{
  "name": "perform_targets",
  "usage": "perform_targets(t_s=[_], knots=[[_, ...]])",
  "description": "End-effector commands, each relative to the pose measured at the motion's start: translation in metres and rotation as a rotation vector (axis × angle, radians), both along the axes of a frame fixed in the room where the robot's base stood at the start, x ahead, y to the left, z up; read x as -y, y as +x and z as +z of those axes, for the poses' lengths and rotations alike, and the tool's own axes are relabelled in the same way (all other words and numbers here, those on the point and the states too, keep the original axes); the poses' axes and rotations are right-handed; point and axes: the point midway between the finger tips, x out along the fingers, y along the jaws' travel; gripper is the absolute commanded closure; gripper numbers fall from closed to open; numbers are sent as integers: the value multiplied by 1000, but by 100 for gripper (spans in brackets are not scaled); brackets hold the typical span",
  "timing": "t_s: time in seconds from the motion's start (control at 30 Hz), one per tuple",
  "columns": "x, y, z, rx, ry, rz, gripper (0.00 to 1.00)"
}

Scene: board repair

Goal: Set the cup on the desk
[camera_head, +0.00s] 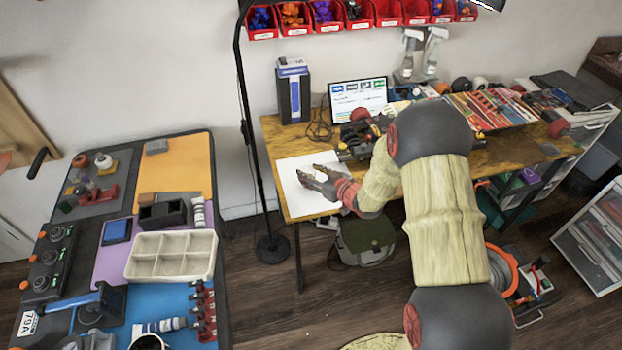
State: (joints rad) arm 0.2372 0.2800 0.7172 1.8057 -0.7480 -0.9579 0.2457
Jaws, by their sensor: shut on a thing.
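The desk (273,133) has a brown wooden top and stands against the wall. A white sheet (302,207) covers its front left corner. My gripper (308,177) is over this sheet, reaching in from the right. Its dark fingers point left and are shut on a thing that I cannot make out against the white. I cannot clearly pick out a cup in this view, nor tell whether the held thing touches the sheet.
A monitor (357,95), a dark blue box (293,92) and a cable stand behind the gripper. A black lamp pole (250,150) rises beside the desk's left edge. A crowded workbench (172,240) is at the left. Tools crowd the desk's right side.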

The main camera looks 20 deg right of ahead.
Motion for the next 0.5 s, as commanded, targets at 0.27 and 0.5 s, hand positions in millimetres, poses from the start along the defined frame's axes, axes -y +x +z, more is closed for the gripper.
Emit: perform_targets(t_s=[0.27,0.5], knots=[[1,0,-15,2,0,-1,85],[1,0,-19,1,0,-1,85]])
